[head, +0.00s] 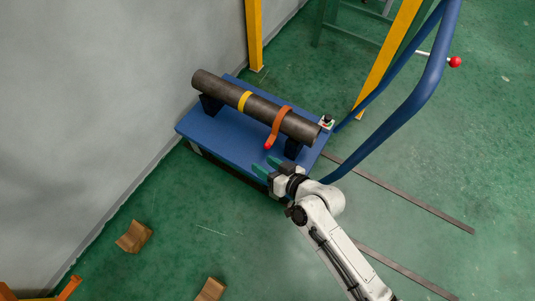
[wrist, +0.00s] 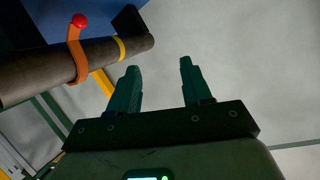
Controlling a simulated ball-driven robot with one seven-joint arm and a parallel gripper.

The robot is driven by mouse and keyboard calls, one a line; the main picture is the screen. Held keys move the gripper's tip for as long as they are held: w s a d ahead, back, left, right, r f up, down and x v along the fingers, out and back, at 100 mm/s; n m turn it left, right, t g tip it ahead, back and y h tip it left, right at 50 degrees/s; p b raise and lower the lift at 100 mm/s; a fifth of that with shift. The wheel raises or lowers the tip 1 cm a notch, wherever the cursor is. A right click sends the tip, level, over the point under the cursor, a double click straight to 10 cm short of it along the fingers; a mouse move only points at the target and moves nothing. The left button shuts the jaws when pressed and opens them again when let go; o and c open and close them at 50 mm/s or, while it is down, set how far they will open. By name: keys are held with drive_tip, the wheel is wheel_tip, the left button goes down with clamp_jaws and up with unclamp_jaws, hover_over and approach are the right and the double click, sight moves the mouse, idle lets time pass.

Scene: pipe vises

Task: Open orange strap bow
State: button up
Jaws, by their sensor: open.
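The orange strap bow (head: 279,122) lies over the dark pipe (head: 263,110) near its right end. Its lower free end carries a red ball (head: 268,146) on the side facing my arm. In the wrist view the orange strap (wrist: 75,50) curves round the pipe (wrist: 95,53), with the red ball (wrist: 80,20) at its tip. My gripper (head: 273,168) has green fingers and is open and empty, just below and right of the red ball, apart from it. In the wrist view the gripper (wrist: 158,80) points past the pipe, with the strap to its left.
A yellow band (head: 244,101) wraps the pipe left of the strap. The pipe rests on dark supports on a blue cart (head: 229,138) with a tall blue handle (head: 425,85). The grey wall (head: 110,100) is close on the left. Brown blocks (head: 134,236) lie on the green floor.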

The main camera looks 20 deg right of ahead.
drive_tip(key=w+f+m+t+h+b, duration=0.3)
drive_tip(key=w+f+m+t+b, duration=0.1)
drive_tip(key=f+b, duration=0.4)
drive_tip(key=m+t+h+b, duration=0.2)
drive_tip(key=m+h+b, duration=0.2)
drive_tip(key=h, duration=0.1)
approach(267, 146)
drive_tip(key=w+b, duration=0.1)
drive_tip(key=w, duration=0.2)
drive_tip(key=w+d+b, duration=0.1)
drive_tip(key=w, duration=0.2)
drive_tip(key=w+f+b, duration=0.1)
drive_tip(key=w+b, duration=0.1)
drive_tip(key=w, duration=0.1)
drive_tip(key=shift+w+d, duration=0.1)
drive_tip(key=shift+d, duration=0.2)
drive_tip(key=shift+w+d+r, duration=0.1)
drive_tip(key=shift+w, duration=0.55)
drive_tip(key=shift+c, duration=0.2)
clamp_jaws()
